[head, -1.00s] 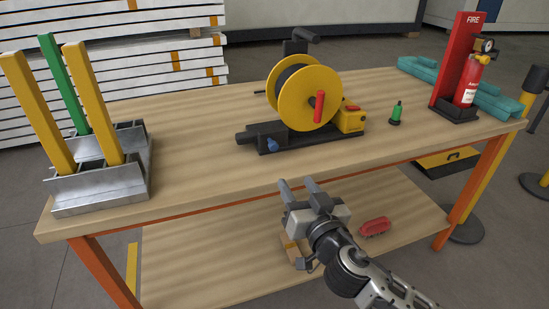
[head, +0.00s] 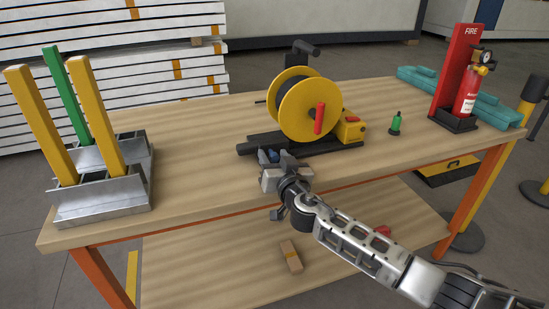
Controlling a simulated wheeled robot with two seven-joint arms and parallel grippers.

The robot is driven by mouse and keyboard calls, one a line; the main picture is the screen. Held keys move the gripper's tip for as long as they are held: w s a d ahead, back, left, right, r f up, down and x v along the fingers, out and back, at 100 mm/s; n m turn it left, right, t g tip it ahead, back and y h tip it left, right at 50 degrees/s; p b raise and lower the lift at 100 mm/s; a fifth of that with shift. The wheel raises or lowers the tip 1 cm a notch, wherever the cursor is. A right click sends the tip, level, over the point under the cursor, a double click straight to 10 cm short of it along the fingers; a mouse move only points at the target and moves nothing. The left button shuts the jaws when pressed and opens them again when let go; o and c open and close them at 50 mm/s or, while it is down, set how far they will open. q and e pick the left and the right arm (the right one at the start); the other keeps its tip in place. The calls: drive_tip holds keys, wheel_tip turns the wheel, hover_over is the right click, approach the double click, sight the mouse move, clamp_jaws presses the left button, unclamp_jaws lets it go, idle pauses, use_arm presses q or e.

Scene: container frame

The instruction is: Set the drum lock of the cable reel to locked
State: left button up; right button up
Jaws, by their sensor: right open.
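The cable reel stands on the workbench, with a yellow drum (head: 303,97) on a black base (head: 322,147). A red handle (head: 319,118) sticks out from the drum's face. A yellow box (head: 350,129) with a red top part is at the base's right end. My left gripper is out of view.
A metal rack (head: 100,198) with yellow and green bars stands at the left of the workbench (head: 200,150). A small green bottle (head: 395,123), a fire extinguisher (head: 466,95) and a teal case (head: 498,109) are to the right. A small block (head: 291,256) lies on the lower shelf.

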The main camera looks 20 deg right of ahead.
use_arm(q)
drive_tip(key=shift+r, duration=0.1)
use_arm(e)
drive_tip(key=shift+c, duration=0.2)
clamp_jaws()
drive_tip(key=shift+d+f+b, duration=0.2)
drive_tip(key=shift+d+b, duration=0.3)
drive_tip(key=shift+b, duration=0.05)
drive_tip(key=shift+d+r, duration=0.15)
drive_tip(key=shift+d, duration=0.2)
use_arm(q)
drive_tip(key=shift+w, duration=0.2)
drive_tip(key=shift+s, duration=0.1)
use_arm(e)
drive_tip(key=shift+o, duration=0.2)
unclamp_jaws()
